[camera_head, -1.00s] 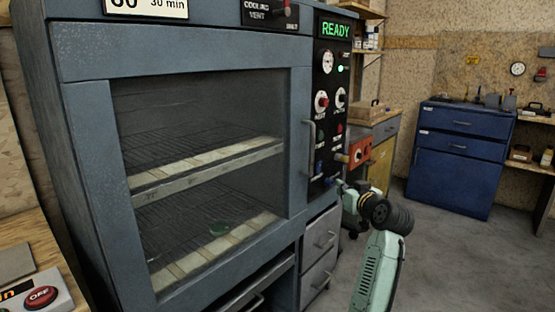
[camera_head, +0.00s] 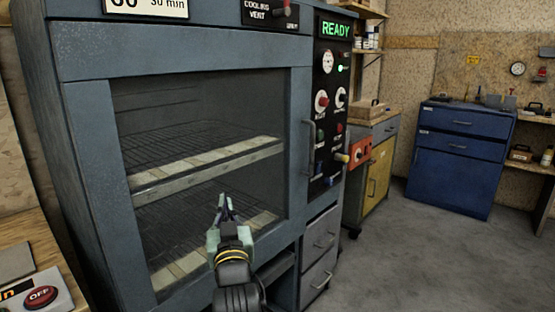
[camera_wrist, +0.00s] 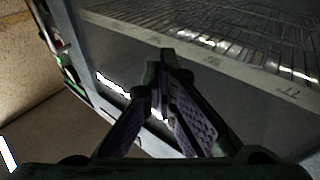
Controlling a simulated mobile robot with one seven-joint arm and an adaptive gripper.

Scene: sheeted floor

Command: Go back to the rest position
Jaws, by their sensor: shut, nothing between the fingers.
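My gripper (camera_head: 224,203) is in front of the lower part of the oven's glass door in the head view, pointing up and away. Its fingers are shut with nothing between them, and their tips meet in the wrist view (camera_wrist: 165,62). The grey-blue oven (camera_head: 180,60) has its door closed, with wire racks (camera_head: 185,150) and pale-edged shelves behind the glass. My gripper and wrist hide part of the lower shelf. Whether the fingers touch the glass cannot be told.
The door handle (camera_head: 309,148) and control panel (camera_head: 330,100) with a lit READY sign are right of the glass. Drawers (camera_head: 320,245) are below. A blue cabinet (camera_head: 458,155) stands far right. Grey floor (camera_head: 420,260) on the right is clear. A red button box (camera_head: 40,297) is lower left.

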